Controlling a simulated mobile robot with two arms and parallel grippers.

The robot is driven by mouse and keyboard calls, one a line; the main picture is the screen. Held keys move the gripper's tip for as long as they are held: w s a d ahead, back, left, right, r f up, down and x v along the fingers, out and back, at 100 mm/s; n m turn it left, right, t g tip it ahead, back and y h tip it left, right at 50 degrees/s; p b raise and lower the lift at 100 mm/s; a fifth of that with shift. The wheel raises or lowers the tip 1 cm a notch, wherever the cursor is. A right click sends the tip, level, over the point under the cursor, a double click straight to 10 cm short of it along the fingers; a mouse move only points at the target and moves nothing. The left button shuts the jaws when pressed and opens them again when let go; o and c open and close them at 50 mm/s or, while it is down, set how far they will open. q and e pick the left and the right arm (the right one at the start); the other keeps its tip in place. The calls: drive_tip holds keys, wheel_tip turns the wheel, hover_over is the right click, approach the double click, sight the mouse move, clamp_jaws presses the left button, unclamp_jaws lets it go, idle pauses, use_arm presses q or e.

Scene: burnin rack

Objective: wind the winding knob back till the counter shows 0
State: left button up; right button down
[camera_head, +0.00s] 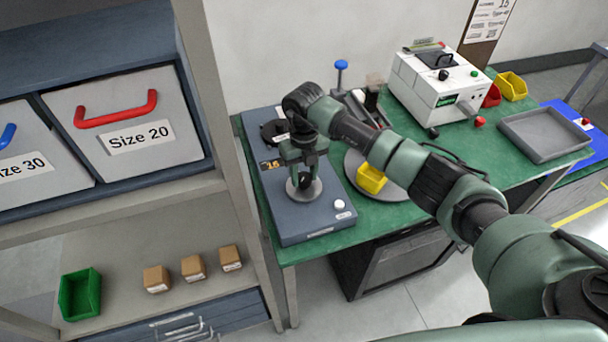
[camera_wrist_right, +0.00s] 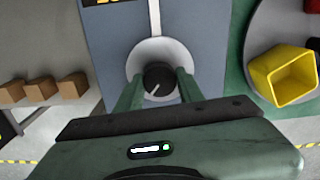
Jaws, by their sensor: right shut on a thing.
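The winding machine (camera_head: 318,222) is a blue-grey box on the green table in the head view. Its counter (camera_head: 270,164) is a dark window with orange digits that look like 15, too small to be sure. The counter is cut off at the top of the wrist view (camera_wrist_right: 101,2). My right gripper (camera_head: 304,178) points down at the machine. In the wrist view its fingers are shut on the black winding knob (camera_wrist_right: 158,80), one on each side. The knob has a white pointer line and sits on a pale round disc (camera_wrist_right: 134,63). My left gripper is not in view.
A white button (camera_head: 340,204) is on the machine's front corner. A yellow bin (camera_head: 371,179) stands on a round grey plate to the right. A white instrument box (camera_head: 436,84) and a grey tray (camera_head: 545,134) are farther right. A shelf post (camera_head: 222,120) stands close on the left.

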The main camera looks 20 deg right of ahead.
drive_tip(key=m+b, duration=0.1)
drive_tip(key=m, duration=0.4)
drive_tip(key=shift+w+m, duration=0.1)
drive_tip(key=shift+m, duration=0.2)
drive_tip(key=m, duration=0.5)
drive_tip(key=shift+r+b, duration=0.1)
drive_tip(key=shift+b, duration=0.25)
drive_tip(key=m, duration=0.5)
drive_tip(key=shift+m, duration=0.4)
drive_tip(key=m, duration=0.5)
drive_tip(key=shift+p, duration=0.4)
drive_tip(key=shift+m, duration=0.3)
drive_tip(key=c, duration=0.9)
unclamp_jaws()
